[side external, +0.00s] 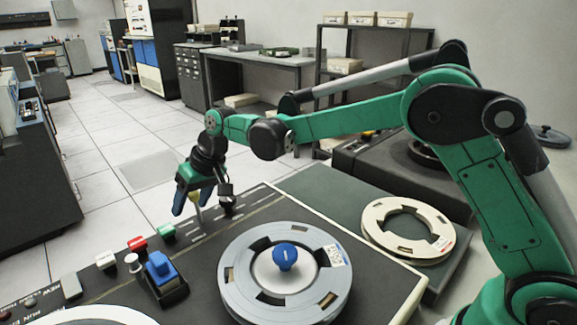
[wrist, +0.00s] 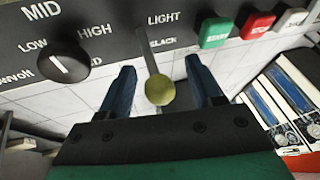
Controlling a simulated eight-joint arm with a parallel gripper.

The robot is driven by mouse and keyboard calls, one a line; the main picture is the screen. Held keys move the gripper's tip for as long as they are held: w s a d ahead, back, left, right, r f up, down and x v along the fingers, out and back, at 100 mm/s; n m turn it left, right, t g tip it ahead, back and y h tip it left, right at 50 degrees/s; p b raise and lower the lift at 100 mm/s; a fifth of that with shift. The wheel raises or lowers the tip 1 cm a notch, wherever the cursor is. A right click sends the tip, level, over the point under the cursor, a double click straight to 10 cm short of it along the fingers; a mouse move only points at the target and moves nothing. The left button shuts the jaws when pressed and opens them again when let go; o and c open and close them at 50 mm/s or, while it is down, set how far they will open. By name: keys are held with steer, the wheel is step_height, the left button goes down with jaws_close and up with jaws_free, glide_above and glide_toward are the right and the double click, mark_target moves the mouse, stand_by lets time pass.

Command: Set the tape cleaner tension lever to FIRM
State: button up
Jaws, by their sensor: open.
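The tension lever shows in the wrist view as a thin stem ending in a yellow ball knob (wrist: 160,91). The words LIGHT and SLACK are printed to the right of its stem; no FIRM label is readable. In the side external view the pale yellow lever (side external: 196,200) is small and partly hidden by my gripper. My gripper (wrist: 160,66) is open, with one blue finger on each side of the knob and visible gaps between.
A black rotary knob (wrist: 62,66) marked LOW, MID and HIGH is left of the lever. A green START button (wrist: 216,32) and red STOP button (wrist: 257,25) are to its right. A grey tape reel (side external: 233,285) with a blue hub sits on the deck.

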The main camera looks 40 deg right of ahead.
steer(key=shift+w+a+f, duration=0.1)
steer(key=shift+f, duration=0.2)
jaws_close()
steer(key=shift+s+r+n+t, duration=0.15)
steer(key=shift+s+t, duration=0.25)
steer(key=shift+t, duration=0.55)
steer(key=shift+s+r+n+t, duration=0.15)
steer(key=shift+s+t, duration=0.2)
steer(key=shift+t, duration=0.6)
steer(key=shift+f, duration=0.1)
jaws_free()
